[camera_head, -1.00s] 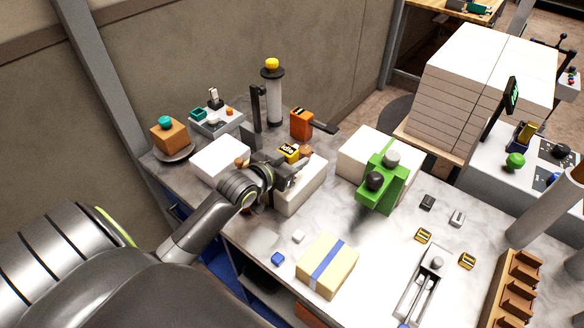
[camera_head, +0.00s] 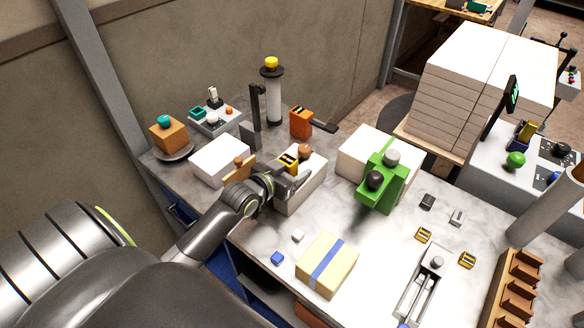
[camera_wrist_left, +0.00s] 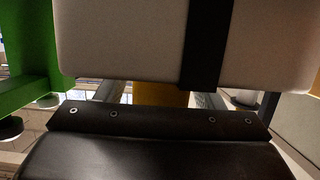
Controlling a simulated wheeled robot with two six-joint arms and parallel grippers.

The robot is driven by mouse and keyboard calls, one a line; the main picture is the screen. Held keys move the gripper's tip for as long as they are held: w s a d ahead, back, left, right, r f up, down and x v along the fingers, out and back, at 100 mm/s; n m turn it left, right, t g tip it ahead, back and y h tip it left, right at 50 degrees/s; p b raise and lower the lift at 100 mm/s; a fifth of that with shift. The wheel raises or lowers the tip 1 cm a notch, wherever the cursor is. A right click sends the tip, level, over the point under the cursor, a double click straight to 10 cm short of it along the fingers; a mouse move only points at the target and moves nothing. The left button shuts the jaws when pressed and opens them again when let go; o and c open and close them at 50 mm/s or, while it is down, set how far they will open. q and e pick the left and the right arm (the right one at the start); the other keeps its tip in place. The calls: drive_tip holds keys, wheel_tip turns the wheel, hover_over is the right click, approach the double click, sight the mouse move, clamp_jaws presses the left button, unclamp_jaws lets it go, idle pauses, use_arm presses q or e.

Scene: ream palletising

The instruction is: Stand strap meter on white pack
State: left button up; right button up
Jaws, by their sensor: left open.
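The strap meter, a small yellow and black block (camera_head: 288,162), appears to rest at the far left part of the white pack's top. The white pack (camera_head: 308,186) sits on the marble bench, with a round brown knob (camera_head: 305,151) at its back. My left gripper (camera_head: 290,183) is open over the pack's near left side, just in front of the meter. The gripper hides the meter's foot, so its contact with the pack is unclear. In the left wrist view a pale block with a black band (camera_wrist_left: 205,40) fills the top, and a yellow part (camera_wrist_left: 160,93) shows below it. My right gripper is not in view.
Another white pack (camera_head: 220,161) with a wooden-handled tool (camera_head: 239,169) lies left of the arm. A green device (camera_head: 383,182) stands to the right before a third white pack (camera_head: 361,150). A blue-banded ream (camera_head: 327,265) lies in front. Bare bench surrounds the small yellow clips.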

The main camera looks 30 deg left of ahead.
use_arm(q)
drive_tip(key=shift+r, duration=0.2)
drive_tip(key=v, duration=1.2)
drive_tip(key=shift+f, duration=0.1)
